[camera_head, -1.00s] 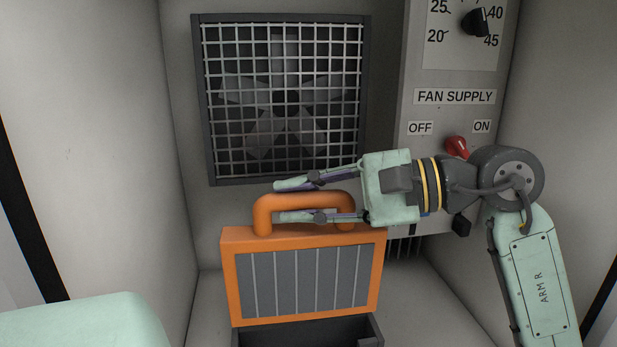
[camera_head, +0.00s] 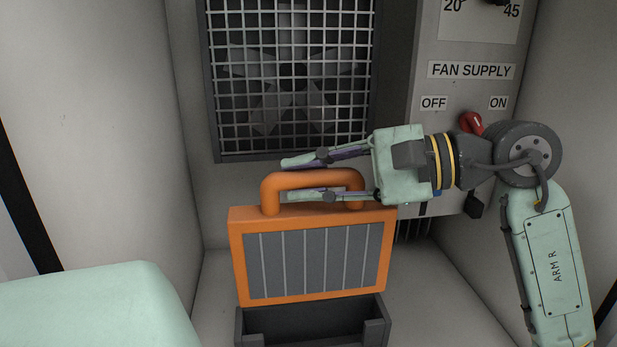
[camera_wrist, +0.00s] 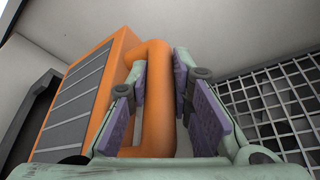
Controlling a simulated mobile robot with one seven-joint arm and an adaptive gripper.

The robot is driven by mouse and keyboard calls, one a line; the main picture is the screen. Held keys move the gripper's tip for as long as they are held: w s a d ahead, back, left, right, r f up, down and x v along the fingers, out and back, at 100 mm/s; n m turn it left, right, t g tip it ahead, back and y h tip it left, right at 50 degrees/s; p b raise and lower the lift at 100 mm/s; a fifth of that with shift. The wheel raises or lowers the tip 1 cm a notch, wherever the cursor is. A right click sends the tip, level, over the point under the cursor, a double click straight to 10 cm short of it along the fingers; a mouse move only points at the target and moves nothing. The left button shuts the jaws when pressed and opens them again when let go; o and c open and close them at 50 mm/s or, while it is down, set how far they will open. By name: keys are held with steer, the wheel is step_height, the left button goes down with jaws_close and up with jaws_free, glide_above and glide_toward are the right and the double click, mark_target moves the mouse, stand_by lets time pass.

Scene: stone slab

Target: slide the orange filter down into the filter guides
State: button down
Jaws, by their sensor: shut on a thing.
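The orange filter (camera_head: 236,262) has a grey pleated panel and a thick orange handle (camera_head: 312,179) on top. It stands upright, close above the dark filter guides (camera_head: 318,322), and its lower edge is near their back wall. I cannot tell whether its bottom edge is inside them. My gripper (camera_head: 284,179) reaches in from the right and is shut on the handle, one finger above the bar and one below. In the wrist view the purple finger pads flank the handle (camera_wrist: 157,100), and the filter body (camera_wrist: 95,85) lies to the left.
A fan behind a square grille (camera_head: 290,80) is on the back wall, just behind and above my gripper. A control panel (camera_head: 471,70) with a red switch (camera_head: 472,123) is at the right. Pale side walls close in the space. The floor beside the guides is clear.

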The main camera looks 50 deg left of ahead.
mark_target(306, 209)
steer(key=shift+f+b, duration=1.75)
steer(key=shift+f, duration=0.4)
steer(key=shift+b, duration=0.75)
